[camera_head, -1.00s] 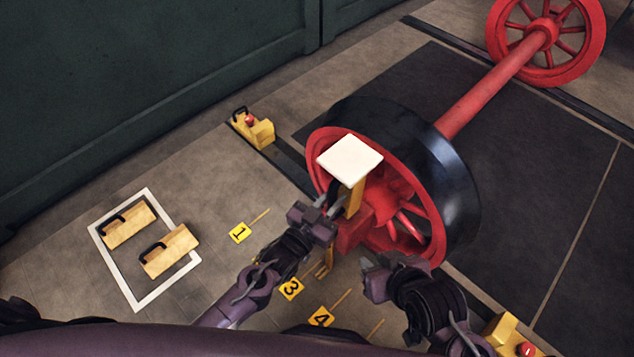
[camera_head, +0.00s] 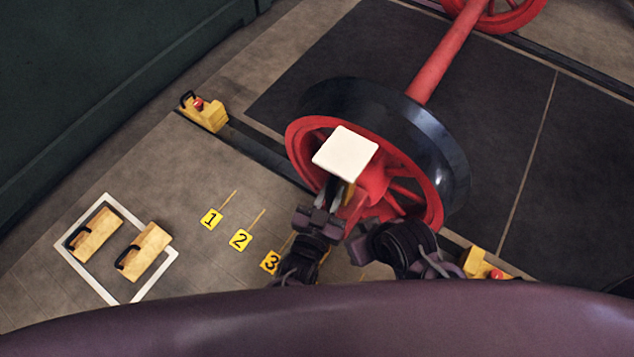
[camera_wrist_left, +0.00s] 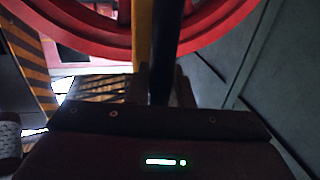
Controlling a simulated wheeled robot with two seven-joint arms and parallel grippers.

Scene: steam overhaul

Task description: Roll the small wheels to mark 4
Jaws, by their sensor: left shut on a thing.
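The small wheels are a red spoked pair on a red axle (camera_head: 440,58). The near wheel (camera_head: 294,140) has a red face and a dark tyre (camera_head: 430,135); the far wheel is cut by the top edge. A yellow post with a white square top (camera_head: 345,153) stands at the near wheel. My left gripper (camera_head: 331,194) is shut on a dark bar (camera_wrist_left: 166,45) beside the yellow post (camera_wrist_left: 142,35), below the white top. My right gripper (camera_head: 360,235) is by the lower wheel rim; its fingers are unclear. Marks 1 (camera_head: 211,219), 2 (camera_head: 241,239) and 3 (camera_head: 270,262) show; mark 4's label is hidden.
A yellow block with a red button (camera_head: 207,113) sits beyond the wheel at left, another (camera_head: 480,265) close at lower right. A dark green wall (camera_head: 110,80) bounds the left.

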